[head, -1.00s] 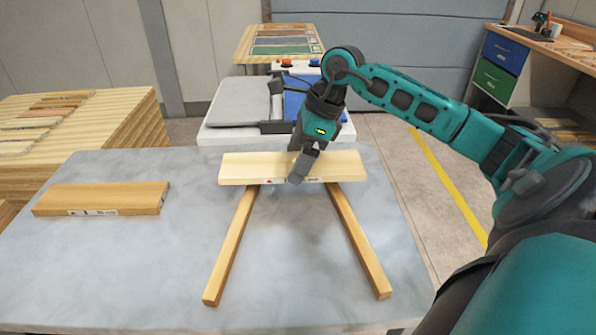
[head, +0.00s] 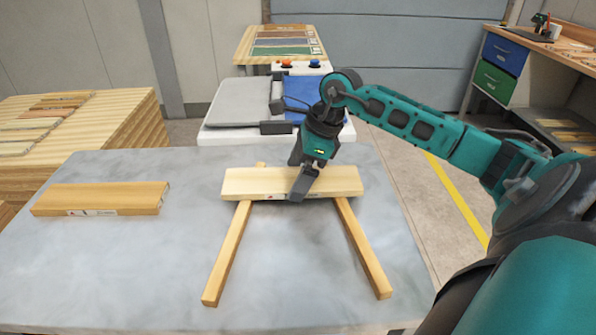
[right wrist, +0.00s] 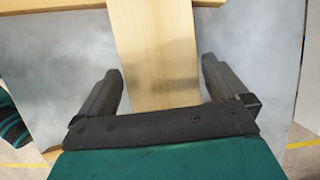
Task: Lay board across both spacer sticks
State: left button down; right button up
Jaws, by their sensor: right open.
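The pale board (head: 250,184) lies crosswise over the left spacer stick (head: 228,256) and the right spacer stick (head: 364,252), near their far ends. The left stick's far tip shows behind the board; the right stick's far end is hidden. My right gripper (head: 301,184) is at the board, right of its middle, with one finger in front of its near edge. In the right wrist view the open fingers (right wrist: 160,78) stand on both sides of the board (right wrist: 155,45), with gaps. A stick (right wrist: 55,6) crosses at the top there. My left gripper is out of view.
A darker board (head: 100,197) lies at the left of the grey table (head: 130,270). Stacked wood (head: 120,125) is at the far left.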

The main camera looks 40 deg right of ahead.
jog(key=v, duration=1.2)
jog(key=shift+s+a+r, duration=0.1)
